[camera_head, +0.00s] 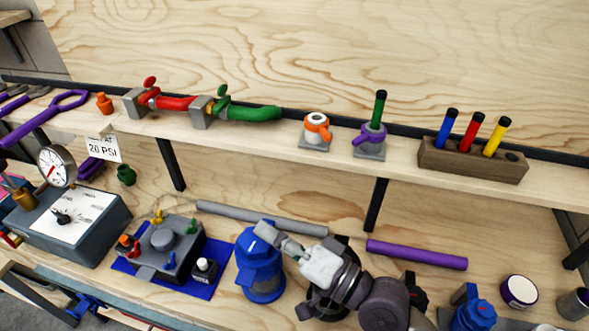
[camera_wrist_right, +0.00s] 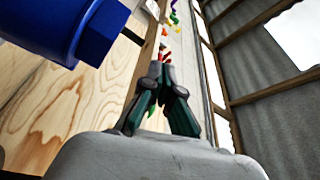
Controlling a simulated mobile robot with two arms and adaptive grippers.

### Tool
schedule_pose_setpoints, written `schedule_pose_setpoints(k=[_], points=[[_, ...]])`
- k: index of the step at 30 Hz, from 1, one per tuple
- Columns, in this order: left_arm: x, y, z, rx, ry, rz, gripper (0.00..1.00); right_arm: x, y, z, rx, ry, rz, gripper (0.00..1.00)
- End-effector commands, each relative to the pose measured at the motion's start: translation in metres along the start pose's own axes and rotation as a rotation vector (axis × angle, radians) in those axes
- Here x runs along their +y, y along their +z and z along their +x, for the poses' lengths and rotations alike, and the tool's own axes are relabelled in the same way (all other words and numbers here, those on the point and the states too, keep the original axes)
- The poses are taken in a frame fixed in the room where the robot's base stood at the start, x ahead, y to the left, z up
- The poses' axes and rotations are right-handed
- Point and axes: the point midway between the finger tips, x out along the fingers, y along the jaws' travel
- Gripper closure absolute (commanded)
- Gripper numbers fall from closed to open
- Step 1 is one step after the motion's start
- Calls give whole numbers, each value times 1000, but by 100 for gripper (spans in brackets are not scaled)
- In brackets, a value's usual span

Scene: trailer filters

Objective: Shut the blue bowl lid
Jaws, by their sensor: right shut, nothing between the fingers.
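A blue bowl (camera_head: 262,275) stands upright on the lower bench, left of my right arm. Its blue upper part (camera_head: 248,242) is partly covered by my gripper, and I cannot tell how the lid sits. My right gripper (camera_head: 262,230) reaches in from the right over the top of the bowl; whether it touches is unclear. In the right wrist view, the gripper's dark fingers (camera_wrist_right: 164,70) come together at the tips with nothing between them. A large blue cylindrical part (camera_wrist_right: 75,25) is close at the upper left there. My left gripper is not in view.
A grey control box on a blue mat (camera_head: 205,289) is left of the bowl. A grey tube (camera_head: 225,212) lies behind it, and a purple tube (camera_head: 415,254) lies to the right. Another blue part (camera_head: 475,315) stands at the lower right. A shelf (camera_head: 255,130) with valves runs above.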

Motion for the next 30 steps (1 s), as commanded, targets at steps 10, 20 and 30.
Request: schedule_pose_setpoints(k=[10, 20, 30], points=[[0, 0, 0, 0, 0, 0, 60, 0, 3, -1, -1, 0, 0, 100], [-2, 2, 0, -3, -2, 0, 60, 1, 3, -4, -1, 2, 0, 100], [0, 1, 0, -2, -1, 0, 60, 2, 4, -47, -6, 6, -3, 100]])
